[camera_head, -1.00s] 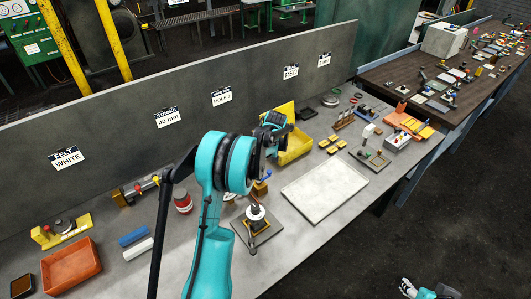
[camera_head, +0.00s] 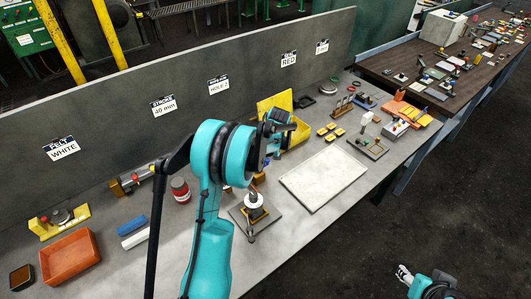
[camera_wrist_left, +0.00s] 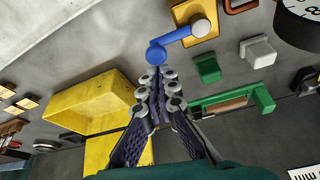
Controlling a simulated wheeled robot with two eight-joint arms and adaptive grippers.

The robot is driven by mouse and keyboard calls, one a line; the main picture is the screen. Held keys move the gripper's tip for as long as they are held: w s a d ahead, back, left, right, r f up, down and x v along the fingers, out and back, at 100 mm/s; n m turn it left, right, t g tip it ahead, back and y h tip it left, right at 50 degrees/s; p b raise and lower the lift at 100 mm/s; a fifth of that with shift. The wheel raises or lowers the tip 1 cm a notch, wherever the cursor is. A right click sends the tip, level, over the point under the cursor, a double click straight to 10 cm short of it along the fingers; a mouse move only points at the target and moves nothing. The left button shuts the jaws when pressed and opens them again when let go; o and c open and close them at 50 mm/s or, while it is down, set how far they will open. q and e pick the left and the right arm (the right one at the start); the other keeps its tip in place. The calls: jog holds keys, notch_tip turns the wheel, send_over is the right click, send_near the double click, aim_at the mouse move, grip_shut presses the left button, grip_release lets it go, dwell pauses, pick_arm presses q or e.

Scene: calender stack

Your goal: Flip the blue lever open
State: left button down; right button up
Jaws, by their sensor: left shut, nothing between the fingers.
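The blue lever (camera_wrist_left: 178,39) shows in the left wrist view, with a round blue knob at its lower left end and a pale round pivot on an orange-brown block (camera_wrist_left: 193,14). My left gripper (camera_wrist_left: 159,76) is shut and empty, its fingertips just below the knob in the picture; I cannot tell whether they touch it. In the head view my left arm and wrist hide most of the lever and block. My right gripper (camera_head: 404,274) is at the bottom right of the head view, away from the bench; its finger state is unclear.
A yellow bin (camera_wrist_left: 85,100) lies left of the gripper in the wrist view. Green blocks (camera_wrist_left: 207,68), a grey block (camera_wrist_left: 257,51) and a black dial (camera_wrist_left: 300,20) are to the right. A white panel (camera_head: 322,178) and a small stamp-like fixture (camera_head: 254,203) are on the bench.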

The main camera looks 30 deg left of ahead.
pick_arm(q)
jog(key=shift+s+d+m, duration=0.1)
jog(key=shift+d+m, duration=0.25)
jog(key=shift+m, duration=0.25)
jog(key=m, duration=0.1)
jog(key=d+m+t+h+b, duration=0.1)
jog(key=shift+s+d+m, duration=0.1)
jog(key=shift+s+m, duration=0.2)
jog(key=s+d+m+h, duration=0.1)
jog(key=m, duration=0.2)
jog(key=s+d+m+h+b, duration=0.1)
jog(key=s+m, duration=0.1)
jog(key=m, duration=0.2)
jog(key=s+d+m+h, duration=0.1)
jog(key=s+m, duration=0.1)
jog(key=m, duration=0.1)
jog(key=shift+d+m+t+h, duration=0.1)
jog(key=shift+m+t+h, duration=0.2)
jog(key=shift+m, duration=0.1)
jog(key=shift+s, duration=0.1)
dwell(0.3)
